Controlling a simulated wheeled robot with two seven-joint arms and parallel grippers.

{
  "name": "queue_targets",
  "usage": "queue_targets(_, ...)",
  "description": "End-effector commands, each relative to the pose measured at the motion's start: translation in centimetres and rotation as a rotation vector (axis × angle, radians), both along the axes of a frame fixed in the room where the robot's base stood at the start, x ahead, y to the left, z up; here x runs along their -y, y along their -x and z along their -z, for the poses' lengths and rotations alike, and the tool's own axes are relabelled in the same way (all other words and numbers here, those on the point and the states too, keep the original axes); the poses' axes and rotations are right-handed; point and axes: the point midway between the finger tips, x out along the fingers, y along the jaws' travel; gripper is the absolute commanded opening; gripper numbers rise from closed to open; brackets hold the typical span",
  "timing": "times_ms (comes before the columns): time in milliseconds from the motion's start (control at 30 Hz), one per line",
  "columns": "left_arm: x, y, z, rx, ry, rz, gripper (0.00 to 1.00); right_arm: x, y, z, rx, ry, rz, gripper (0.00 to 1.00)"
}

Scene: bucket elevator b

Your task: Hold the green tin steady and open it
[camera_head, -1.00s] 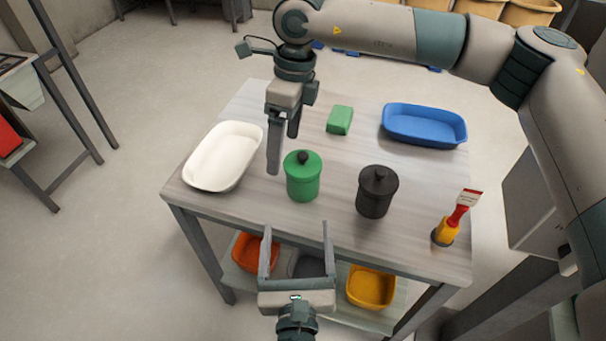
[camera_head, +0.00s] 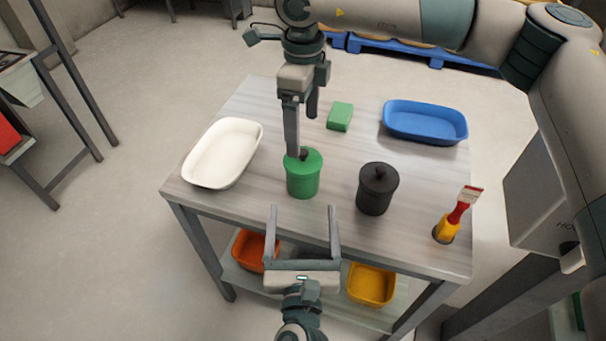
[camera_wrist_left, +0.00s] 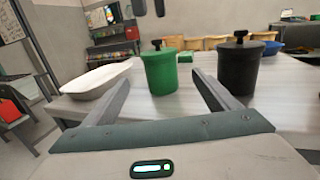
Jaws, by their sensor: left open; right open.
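The green tin (camera_head: 303,182) stands upright on the table, with a green lid and a black knob; the lid is on. It also shows in the left wrist view (camera_wrist_left: 160,75), between and beyond my open left fingers. My left gripper (camera_head: 304,212) is open and empty, at the table's front edge just short of the tin, apart from it. My right gripper (camera_head: 302,122) is open and points down above and behind the tin. One of its fingers overlaps the tin's lid near the knob in the head view; I cannot tell whether it touches.
A black lidded tin (camera_head: 376,192) stands right of the green one. A white tray (camera_head: 222,154), a green block (camera_head: 340,116), a blue tray (camera_head: 425,124) and a brush in a yellow holder (camera_head: 446,230) are on the table (camera_head: 260,110). Orange (camera_head: 249,252) and yellow (camera_head: 371,286) bins sit below.

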Motion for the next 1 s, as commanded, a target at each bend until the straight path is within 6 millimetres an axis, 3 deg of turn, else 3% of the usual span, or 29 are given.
queue_targets(700, 0.1, -11.6, 0.0, 0.001, -0.001, 0.000, 0.81, 0.0, 0.0, 0.0, 0.000, 0.000, 0.000, 0.84)
queue_targets(1000, 0.1, -14.3, 0.0, -0.001, 0.000, 0.000, 0.81, 0.0, 0.0, 0.0, 0.000, 0.000, 0.000, 0.84)
